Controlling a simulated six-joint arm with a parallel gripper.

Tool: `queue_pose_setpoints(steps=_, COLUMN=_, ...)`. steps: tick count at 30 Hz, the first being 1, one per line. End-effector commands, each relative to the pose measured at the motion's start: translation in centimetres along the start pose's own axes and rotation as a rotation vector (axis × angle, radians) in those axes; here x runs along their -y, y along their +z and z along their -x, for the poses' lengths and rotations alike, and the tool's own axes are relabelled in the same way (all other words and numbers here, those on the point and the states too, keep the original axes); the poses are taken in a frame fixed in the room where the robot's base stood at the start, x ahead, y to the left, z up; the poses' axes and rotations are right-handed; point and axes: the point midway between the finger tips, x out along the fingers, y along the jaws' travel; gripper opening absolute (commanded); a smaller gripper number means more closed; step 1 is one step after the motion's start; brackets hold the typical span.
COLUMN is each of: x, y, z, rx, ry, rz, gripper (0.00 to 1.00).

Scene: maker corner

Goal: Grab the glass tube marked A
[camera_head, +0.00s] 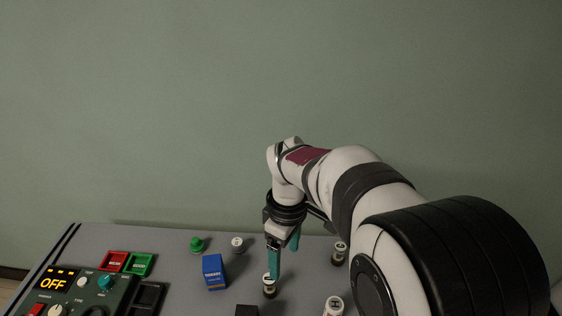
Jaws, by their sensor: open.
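Several small, pale-topped cylinders that look like glass tubes stand on the grey table. One tube (269,290) is right by the tip of my gripper's nearer teal finger, which partly covers it. Another tube (340,250) is to the right beside my arm, and a third tube (334,305) is at the front edge of the picture. A fourth small white-topped piece (237,243) stands farther back. Their marks are too small to read, so I cannot tell which is A. My gripper (284,264) points down, open; I cannot tell whether it touches the near tube.
A blue box (214,272) stands left of my gripper, with a green knob-like piece (197,244) behind it. Red (114,261) and green (139,264) trays and a control box reading OFF (85,293) are at left. A dark block (246,311) is at the front.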

Motion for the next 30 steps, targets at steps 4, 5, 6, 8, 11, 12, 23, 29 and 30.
queue_pose_setpoints(steps=4, x=-1.8, y=-4.2, z=-3.1, rx=0.018, ry=0.015, rz=0.303, gripper=0.79)
queue_pose_setpoints(steps=5, x=-1.8, y=-4.5, z=-3.6, rx=0.02, ry=0.015, rz=0.326, gripper=0.79)
queue_pose_setpoints(steps=6, x=-1.9, y=-4.6, z=-4.4, rx=0.021, ry=0.016, rz=0.344, gripper=0.79)
queue_pose_setpoints(steps=8, x=-1.9, y=-4.6, z=-5.8, rx=0.022, ry=0.014, rz=0.346, gripper=0.79)
queue_pose_setpoints(steps=11, x=-1.9, y=-4.5, z=-8.9, rx=0.022, ry=0.014, rz=0.343, gripper=0.79)
queue_pose_setpoints(steps=12, x=-2.0, y=-4.4, z=-10.1, rx=0.022, ry=0.014, rz=0.343, gripper=0.79)
queue_pose_setpoints(steps=23, x=-1.5, y=-4.5, z=-16.4, rx=0.021, ry=0.014, rz=0.34, gripper=0.79)
queue_pose_setpoints(steps=29, x=-1.5, y=-4.5, z=-19.1, rx=0.019, ry=0.017, rz=0.338, gripper=0.79)
queue_pose_setpoints(steps=30, x=-1.5, y=-4.5, z=-19.1, rx=0.019, ry=0.018, rz=0.337, gripper=0.79)
